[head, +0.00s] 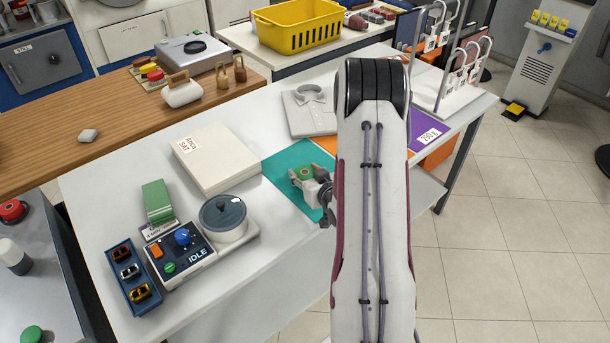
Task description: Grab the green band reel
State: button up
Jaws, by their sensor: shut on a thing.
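The green band reel (304,173) is between the fingers of my gripper (308,181), over the teal mat (284,158) on the white table. Its green top shows, with a small brownish centre. My gripper is shut on it, reaching in from the right. My arm hides much of the gripper's wrist, and the reel's underside is hidden. I cannot tell whether the reel touches the mat.
A blue tray (121,254) with several small reels stands at the table's front left. Beside it are a control box (172,272) marked IDLE and a lidded round pot (226,220).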

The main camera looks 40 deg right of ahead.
aim_at(305, 172)
jog(key=shift+r, duration=4.45)
